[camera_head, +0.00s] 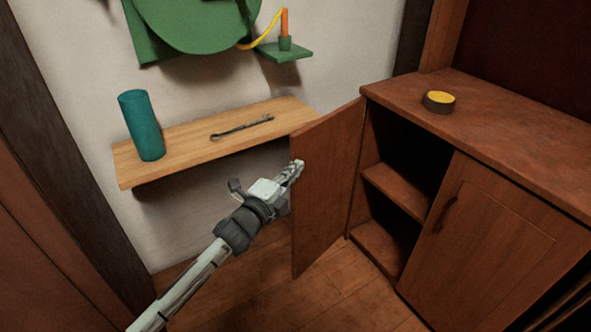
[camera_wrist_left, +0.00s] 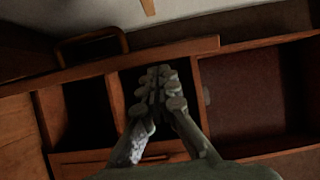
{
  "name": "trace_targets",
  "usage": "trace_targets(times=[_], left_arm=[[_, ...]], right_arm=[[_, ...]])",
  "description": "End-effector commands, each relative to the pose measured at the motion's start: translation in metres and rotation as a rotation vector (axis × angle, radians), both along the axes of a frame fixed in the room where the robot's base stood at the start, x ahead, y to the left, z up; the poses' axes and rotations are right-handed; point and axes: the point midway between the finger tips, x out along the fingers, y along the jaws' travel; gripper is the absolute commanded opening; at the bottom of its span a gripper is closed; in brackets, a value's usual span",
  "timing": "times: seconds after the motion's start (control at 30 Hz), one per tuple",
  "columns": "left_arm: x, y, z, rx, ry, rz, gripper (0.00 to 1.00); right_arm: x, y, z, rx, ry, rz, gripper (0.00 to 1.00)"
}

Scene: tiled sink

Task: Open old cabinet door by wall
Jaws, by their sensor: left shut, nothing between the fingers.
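The old brown cabinet (camera_head: 512,132) stands at the right in the head view. Its left door (camera_head: 326,190) is swung well out, showing shelves (camera_head: 395,192) and dark space inside. My left gripper (camera_head: 297,170) is shut and empty, its fingertips by the free edge of that door, on the inner-face side; contact is unclear. In the left wrist view the closed fingers (camera_wrist_left: 158,92) are in front of wooden compartments. A handle (camera_wrist_left: 92,46) shows beyond a long wooden edge there. The right door (camera_head: 500,235) is closed, with a dark handle (camera_head: 445,213). My right gripper is out of view.
A wall shelf (camera_head: 190,142) holds a teal cylinder (camera_head: 141,125) and a wrench-like tool (camera_head: 242,128). A green fixture (camera_head: 195,25) hangs above. A round yellow-topped object (camera_head: 439,101) sits on the cabinet. Wooden floor (camera_head: 350,298) before the cabinet is clear.

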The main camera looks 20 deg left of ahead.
Motion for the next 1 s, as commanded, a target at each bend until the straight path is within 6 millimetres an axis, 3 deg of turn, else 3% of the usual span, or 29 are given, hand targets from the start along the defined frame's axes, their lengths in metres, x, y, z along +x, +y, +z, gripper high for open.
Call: trace_targets(times=[0.17, 0.3, 0.4, 0.6, 1.0], left_arm=[[0.008, 0.015, 0.002, 0.012, -0.005, -0.097, 0.00], [0.017, 0.042, 0.001, 0.015, 0.001, -0.173, 0.00], [0.029, 0.065, -0.002, 0.007, 0.002, -0.178, 0.00], [0.042, 0.085, 0.000, 0.003, 0.001, -0.180, 0.00], [0.044, 0.088, 0.000, 0.001, 0.002, -0.179, 0.00]], right_arm=[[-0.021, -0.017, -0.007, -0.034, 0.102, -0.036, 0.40], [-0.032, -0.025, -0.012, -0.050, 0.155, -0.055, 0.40], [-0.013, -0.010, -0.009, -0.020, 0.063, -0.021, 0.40], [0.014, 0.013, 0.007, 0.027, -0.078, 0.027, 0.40], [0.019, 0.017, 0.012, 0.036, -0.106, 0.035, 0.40]])
